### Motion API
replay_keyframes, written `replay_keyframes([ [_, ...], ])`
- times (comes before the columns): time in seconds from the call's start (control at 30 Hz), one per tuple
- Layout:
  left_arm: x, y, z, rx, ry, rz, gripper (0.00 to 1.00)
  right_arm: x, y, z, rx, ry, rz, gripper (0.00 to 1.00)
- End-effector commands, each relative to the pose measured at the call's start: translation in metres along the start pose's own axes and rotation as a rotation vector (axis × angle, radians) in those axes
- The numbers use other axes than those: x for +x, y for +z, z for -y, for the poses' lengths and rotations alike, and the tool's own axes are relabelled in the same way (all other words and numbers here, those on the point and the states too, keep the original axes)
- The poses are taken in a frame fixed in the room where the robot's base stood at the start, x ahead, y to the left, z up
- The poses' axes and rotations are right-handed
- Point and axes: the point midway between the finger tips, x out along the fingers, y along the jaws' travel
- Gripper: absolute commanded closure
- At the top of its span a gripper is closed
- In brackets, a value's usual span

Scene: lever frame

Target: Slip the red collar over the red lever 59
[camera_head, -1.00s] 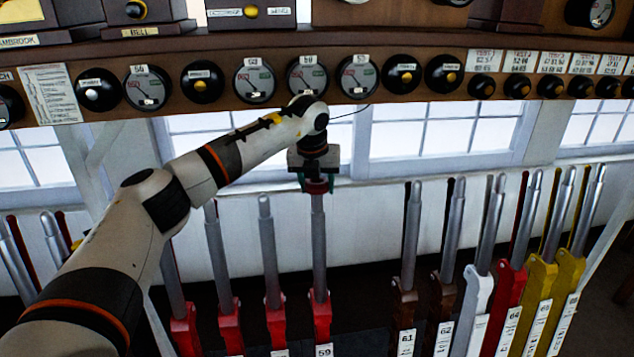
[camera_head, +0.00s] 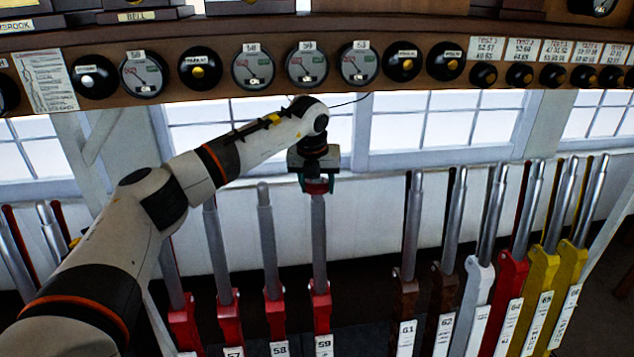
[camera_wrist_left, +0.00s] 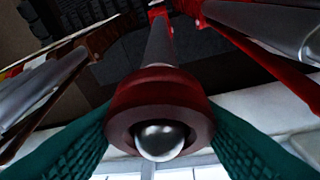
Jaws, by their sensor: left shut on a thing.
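Red lever 59 (camera_head: 319,240) stands upright with a grey metal shaft, a red base and a white "59" label. My left gripper (camera_head: 317,180) is at its top, shut on the red collar (camera_head: 316,187). In the left wrist view the teal fingers grip both sides of the collar (camera_wrist_left: 160,92). The lever's rounded, shiny tip (camera_wrist_left: 160,140) shows inside the collar's hole and its shaft runs out beyond, so the collar is around the top of the lever. My right gripper is not in view.
Red lever 58 (camera_head: 268,235) stands close to the left, with more red levers beyond. Brown lever 61 (camera_head: 410,235) stands to the right past a gap, followed by several others. A shelf with dials (camera_head: 306,65) runs above my arm.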

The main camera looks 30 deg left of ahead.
Motion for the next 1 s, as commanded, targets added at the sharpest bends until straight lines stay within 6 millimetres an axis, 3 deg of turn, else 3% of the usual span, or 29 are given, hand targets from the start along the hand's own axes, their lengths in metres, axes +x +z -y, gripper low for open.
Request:
replay_keyframes([
  [0.53,0.0071,0.0035,-0.0001,0.000,0.001,-0.001,0.69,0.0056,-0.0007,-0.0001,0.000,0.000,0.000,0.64],
  [0.57,0.0071,0.0035,-0.0001,0.000,0.000,-0.001,0.44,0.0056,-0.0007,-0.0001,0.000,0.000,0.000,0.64],
  [0.7,0.0072,0.0035,-0.0001,0.000,0.000,-0.001,0.23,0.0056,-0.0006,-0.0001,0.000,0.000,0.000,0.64],
  [0.87,0.0072,0.0036,-0.0001,0.000,0.000,0.000,0.23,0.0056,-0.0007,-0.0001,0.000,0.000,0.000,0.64],
  [0.93,0.0076,0.0037,0.0000,0.000,0.000,0.000,0.17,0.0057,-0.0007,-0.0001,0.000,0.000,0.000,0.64],
  [1.0,0.0076,0.0037,0.0000,0.000,0.000,0.000,0.16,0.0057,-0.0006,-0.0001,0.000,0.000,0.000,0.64],
])
